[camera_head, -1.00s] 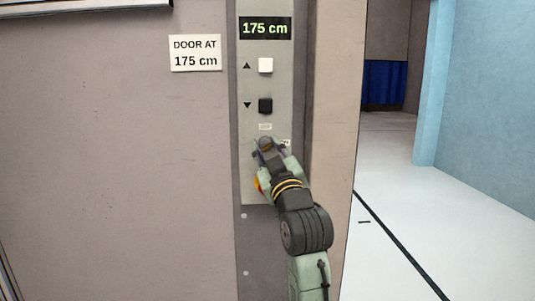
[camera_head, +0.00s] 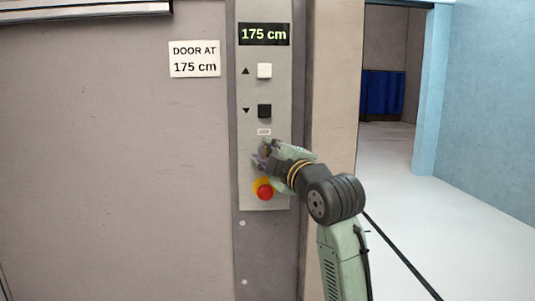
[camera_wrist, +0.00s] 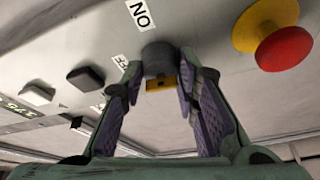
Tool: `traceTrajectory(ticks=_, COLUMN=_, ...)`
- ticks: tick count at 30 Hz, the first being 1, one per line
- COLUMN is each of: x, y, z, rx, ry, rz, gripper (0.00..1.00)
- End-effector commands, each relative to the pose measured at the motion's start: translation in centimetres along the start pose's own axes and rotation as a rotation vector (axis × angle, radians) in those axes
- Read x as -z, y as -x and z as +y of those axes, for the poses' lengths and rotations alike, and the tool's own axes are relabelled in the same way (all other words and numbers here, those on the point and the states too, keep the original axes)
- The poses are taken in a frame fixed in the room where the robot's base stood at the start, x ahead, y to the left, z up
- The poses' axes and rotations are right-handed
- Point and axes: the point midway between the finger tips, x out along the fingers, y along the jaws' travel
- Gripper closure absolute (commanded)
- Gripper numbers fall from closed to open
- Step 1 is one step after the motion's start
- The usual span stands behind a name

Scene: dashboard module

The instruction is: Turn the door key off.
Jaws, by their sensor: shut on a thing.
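The door key (camera_wrist: 160,83) shows in the wrist view as a small dark and yellow piece on a round grey key switch (camera_wrist: 157,57). My gripper (camera_wrist: 160,90) is shut on the key, with one purple-padded finger on each side of it. An ON label (camera_wrist: 140,14) and a partly covered OFF label (camera_wrist: 120,62) lie beside the switch. I cannot tell which label the key points to. In the head view my gripper (camera_head: 266,155) reaches the panel from the right and mostly hides the key and the ON label.
The control panel (camera_head: 247,90) carries a display reading 175 cm (camera_head: 264,34), a white up button (camera_head: 264,70) and a black down button (camera_head: 264,111). A red emergency button (camera_head: 265,191) on a yellow base sits just below my gripper. Open floor (camera_head: 400,190) lies to the right.

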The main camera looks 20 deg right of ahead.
Motion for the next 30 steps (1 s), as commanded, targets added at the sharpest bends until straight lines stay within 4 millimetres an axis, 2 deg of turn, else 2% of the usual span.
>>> traceTrajectory(ticks=8, x=-0.01, y=-0.04, z=-0.06, rx=0.029, ry=0.065, rz=-0.003, gripper=1.00)
traceTrajectory(ticks=22, x=0.00, y=-0.05, z=-0.07, rx=0.033, ry=0.075, rz=-0.004, gripper=1.00)
traceTrajectory(ticks=23, x=0.00, y=-0.05, z=-0.07, rx=0.033, ry=0.075, rz=-0.004, gripper=0.70)
traceTrajectory(ticks=30, x=0.00, y=-0.03, z=-0.03, rx=0.031, ry=0.075, rz=-0.004, gripper=0.54)
